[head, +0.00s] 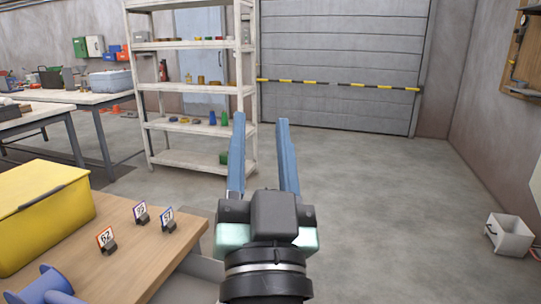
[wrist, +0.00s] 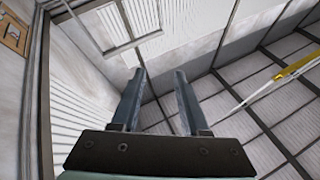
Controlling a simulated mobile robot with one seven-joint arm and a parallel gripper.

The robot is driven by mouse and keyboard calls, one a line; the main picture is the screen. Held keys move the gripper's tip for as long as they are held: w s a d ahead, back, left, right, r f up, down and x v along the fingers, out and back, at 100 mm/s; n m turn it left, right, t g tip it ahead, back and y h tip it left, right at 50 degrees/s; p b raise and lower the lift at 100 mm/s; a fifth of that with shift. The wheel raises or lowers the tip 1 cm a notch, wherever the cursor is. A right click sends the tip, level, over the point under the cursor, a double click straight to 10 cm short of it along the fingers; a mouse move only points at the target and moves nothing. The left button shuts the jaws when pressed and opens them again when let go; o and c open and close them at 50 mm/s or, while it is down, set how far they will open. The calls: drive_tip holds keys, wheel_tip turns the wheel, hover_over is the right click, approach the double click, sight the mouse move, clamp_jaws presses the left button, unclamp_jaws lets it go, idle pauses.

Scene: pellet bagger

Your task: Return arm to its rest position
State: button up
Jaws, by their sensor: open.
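My gripper (head: 260,122) is in the middle of the head view, with its two long blue fingers apart and nothing between them. The fingers point up and away, over open grey floor to the right of the wooden table. In the wrist view my gripper (wrist: 159,75) also shows both fingers spread and empty. Behind them that view shows walls, a window and the ceiling. My gripper touches nothing that I can see.
A wooden table (head: 150,245) at the lower left bears a yellow box (head: 42,212), a blue spool (head: 45,284) and small number signs (head: 106,240). A white shelf rack (head: 200,88) stands behind. A white bin (head: 509,235) is at the right. The floor (head: 390,210) between is clear.

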drive_tip(key=s+d+r+n+t+h, duration=0.1)
drive_tip(key=s+r+t, duration=0.1)
drive_tip(key=s+r, duration=0.3)
drive_tip(key=s+r+n+t, duration=0.1)
drive_tip(key=s+r, duration=0.2)
drive_tip(key=r, duration=0.5)
wheel_tip(320, 180, up, 21)
drive_tip(key=p, duration=2.1)
drive_tip(key=shift+s, duration=0.25)
